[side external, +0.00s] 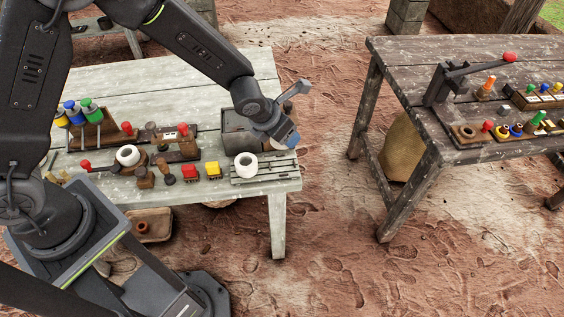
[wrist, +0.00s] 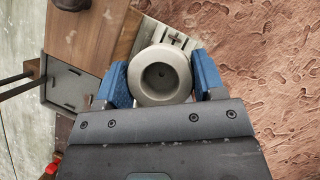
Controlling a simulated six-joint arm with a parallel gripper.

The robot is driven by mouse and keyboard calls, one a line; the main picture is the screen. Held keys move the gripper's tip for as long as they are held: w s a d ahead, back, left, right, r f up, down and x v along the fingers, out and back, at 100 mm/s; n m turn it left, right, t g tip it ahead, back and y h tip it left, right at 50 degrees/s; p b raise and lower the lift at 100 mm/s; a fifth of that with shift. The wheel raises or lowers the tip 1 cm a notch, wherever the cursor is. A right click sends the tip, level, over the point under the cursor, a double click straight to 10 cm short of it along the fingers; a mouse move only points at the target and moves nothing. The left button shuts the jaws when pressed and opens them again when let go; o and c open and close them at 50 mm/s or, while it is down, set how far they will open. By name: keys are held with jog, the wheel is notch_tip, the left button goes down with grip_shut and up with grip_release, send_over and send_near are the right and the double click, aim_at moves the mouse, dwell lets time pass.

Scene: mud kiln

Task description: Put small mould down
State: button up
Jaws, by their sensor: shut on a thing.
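In the wrist view, my gripper (wrist: 162,82) has its two blue fingers on either side of a round grey piece (wrist: 161,66), the small mould by its look. It has a dished top and a small dark hole at its centre. The fingers are shut on it. In the side view, my gripper (side external: 287,137) hangs over the right end of the pale table (side external: 205,70), and the held piece is mostly hidden there. A white ring (side external: 246,165) sits on a slatted rack (side external: 266,172), below and to the left of my gripper. The rack also shows beyond the held piece in the wrist view (wrist: 180,38).
A grey box (side external: 236,132) stands by the rack, close to my gripper. A dark table (side external: 405,80) stands at right across open ground.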

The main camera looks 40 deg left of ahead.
aim_at(287, 162)
jog(key=shift+f, duration=4.8)
jog(key=shift+f, duration=0.1)
jog(key=o, duration=1.1)
